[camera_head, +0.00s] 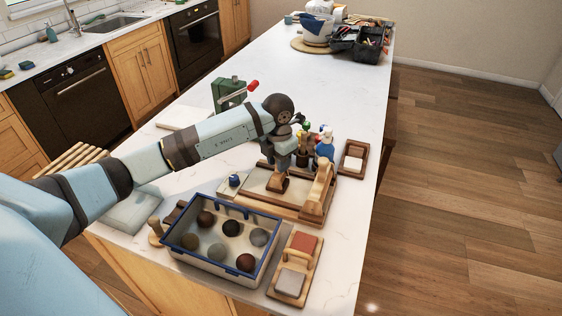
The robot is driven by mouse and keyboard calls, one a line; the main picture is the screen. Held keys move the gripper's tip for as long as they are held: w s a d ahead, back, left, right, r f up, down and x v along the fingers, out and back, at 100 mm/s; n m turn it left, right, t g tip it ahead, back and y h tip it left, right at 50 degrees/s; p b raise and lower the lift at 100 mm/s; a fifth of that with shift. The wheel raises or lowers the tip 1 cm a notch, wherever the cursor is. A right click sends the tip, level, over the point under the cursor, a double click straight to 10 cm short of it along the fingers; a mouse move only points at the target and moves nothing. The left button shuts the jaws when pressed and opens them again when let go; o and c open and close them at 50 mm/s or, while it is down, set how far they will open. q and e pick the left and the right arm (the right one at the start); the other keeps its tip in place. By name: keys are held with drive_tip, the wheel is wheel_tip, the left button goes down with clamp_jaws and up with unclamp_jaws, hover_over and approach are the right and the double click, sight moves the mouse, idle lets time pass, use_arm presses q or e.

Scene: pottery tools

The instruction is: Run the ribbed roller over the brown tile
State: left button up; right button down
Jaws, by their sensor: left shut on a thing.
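My left gripper (278,172) points down over the wooden tray (298,215) in the middle of the counter. It is shut on a small brown wooden piece (279,184), low over the pale surface of the tray. This may be the ribbed roller, but ribs are too small to make out. A reddish-brown tile (304,244) lies on a wooden board near the counter's front edge, to the right of the blue-rimmed box. A grey tile (290,283) lies on the same board, nearer the camera. My right gripper is not in view.
A blue-rimmed box (214,268) of several coloured balls stands in front of the tray. A wooden upright (322,188) rises at the tray's right side. Bottles (325,146) stand behind it, with a small wooden frame (353,158) to the right. The far counter (300,75) is mostly clear.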

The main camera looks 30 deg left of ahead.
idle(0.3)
use_arm(q)
drive_tip(key=shift+s+a, duration=0.15)
drive_tip(key=shift+a, duration=0.5)
drive_tip(key=shift+s+a, duration=0.1)
drive_tip(key=shift+a, duration=0.25)
drive_tip(key=shift+d+b, duration=0.2)
drive_tip(key=shift+b, duration=0.1)
drive_tip(key=shift+d, duration=0.4)
idle(0.5)
drive_tip(key=shift+w+d, duration=0.3)
drive_tip(key=shift+d, duration=0.3)
